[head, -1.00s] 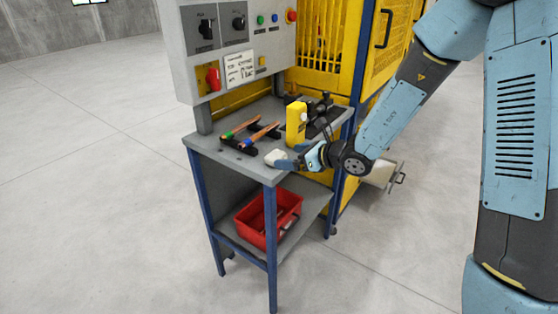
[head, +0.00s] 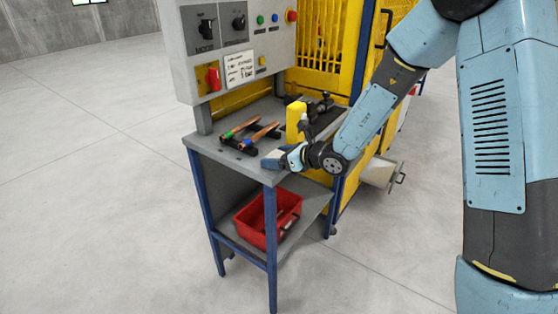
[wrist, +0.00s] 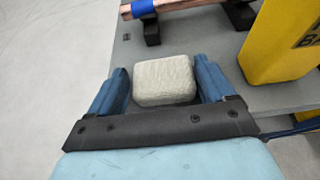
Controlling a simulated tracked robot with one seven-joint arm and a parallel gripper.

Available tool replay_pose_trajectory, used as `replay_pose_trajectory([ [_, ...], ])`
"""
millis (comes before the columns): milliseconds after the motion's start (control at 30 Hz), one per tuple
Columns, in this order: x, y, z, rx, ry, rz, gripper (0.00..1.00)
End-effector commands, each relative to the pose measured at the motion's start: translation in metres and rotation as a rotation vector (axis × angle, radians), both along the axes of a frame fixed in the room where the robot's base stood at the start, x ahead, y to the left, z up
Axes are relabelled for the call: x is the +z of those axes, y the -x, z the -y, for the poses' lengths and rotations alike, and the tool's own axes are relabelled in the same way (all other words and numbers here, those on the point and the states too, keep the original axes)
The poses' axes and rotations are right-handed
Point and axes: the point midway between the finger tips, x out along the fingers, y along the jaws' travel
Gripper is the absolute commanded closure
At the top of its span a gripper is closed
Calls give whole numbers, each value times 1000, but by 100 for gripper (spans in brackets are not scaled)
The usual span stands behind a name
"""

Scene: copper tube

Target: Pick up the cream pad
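The cream pad (wrist: 164,81) is a small block with rounded corners, lying on the grey bench top near its front edge. In the wrist view it sits between the two blue fingers of my gripper (wrist: 163,82). The gripper is open, with a gap at the left finger and a narrower one at the right. In the head view my gripper (head: 270,159) is low over the bench's front corner, and it hides the pad there.
A yellow block-shaped thing (head: 296,122) stands close to the right of the gripper; it also shows in the wrist view (wrist: 278,42). Copper tubes (head: 260,137) rest on black holders behind. The grey bench (head: 205,146) has a control panel above. A red bin (head: 252,222) is on the lower shelf.

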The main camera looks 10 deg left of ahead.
Motion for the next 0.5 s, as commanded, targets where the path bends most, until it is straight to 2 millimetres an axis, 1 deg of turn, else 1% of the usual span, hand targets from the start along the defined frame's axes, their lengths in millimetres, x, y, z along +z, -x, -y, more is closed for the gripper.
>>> replay_pose_trajectory([
  [33,0,0,0,0,0,0,23],
  [67,0,0,0,0,0,0,26],
  [367,0,0,0,0,0,0,55],
  [400,0,0,0,0,0,0,57],
  [500,0,0,0,0,0,0,57],
])
